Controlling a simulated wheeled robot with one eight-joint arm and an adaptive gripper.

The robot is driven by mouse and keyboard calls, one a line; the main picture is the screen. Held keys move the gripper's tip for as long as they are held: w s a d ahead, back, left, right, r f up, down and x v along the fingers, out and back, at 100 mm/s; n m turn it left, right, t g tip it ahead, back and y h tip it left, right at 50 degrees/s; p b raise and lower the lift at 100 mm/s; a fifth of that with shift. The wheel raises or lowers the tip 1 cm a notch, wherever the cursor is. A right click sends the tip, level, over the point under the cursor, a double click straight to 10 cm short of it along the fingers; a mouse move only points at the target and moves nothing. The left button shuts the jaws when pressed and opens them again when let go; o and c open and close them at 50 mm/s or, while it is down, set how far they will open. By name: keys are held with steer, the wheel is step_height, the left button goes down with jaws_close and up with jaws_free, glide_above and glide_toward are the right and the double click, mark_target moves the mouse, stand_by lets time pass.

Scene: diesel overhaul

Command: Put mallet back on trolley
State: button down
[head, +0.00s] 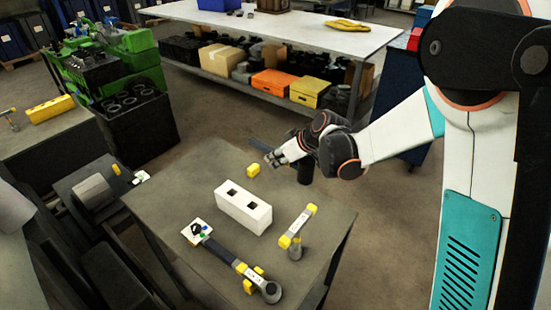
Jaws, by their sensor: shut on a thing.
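My gripper (275,159) is above the far right part of the grey table, with its fingers pointing left. It is shut on a dark object, which I take to be the mallet; a flat dark bar (261,145) shows just beyond the fingertips. A short dark cylinder (305,172) shows below my wrist; I cannot tell whether it is part of the same thing. A dark blue cabinet (392,98), perhaps the trolley, stands behind my arm at the right, with something red at its top. My arm hides much of it.
A long workbench (290,38) stands behind. A green engine on a black stand (135,125) is at the left.

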steer(key=shift+a, duration=0.25)
steer(key=shift+f, duration=0.1)
step_height(320, 180, down, 7)
steer(key=b, duration=0.5)
steer(key=shift+f, duration=0.1)
steer(key=shift+f+b, duration=0.2)
steer(key=shift+b, duration=0.15)
steer(key=shift+f+b, duration=0.5)
steer(key=shift+f, duration=0.1)
steer(key=c, duration=1.4)
jaws_free()
steer(key=shift+r, duration=0.1)
steer(key=shift+c, duration=0.2)
steer(key=shift+s+d, duration=0.1)
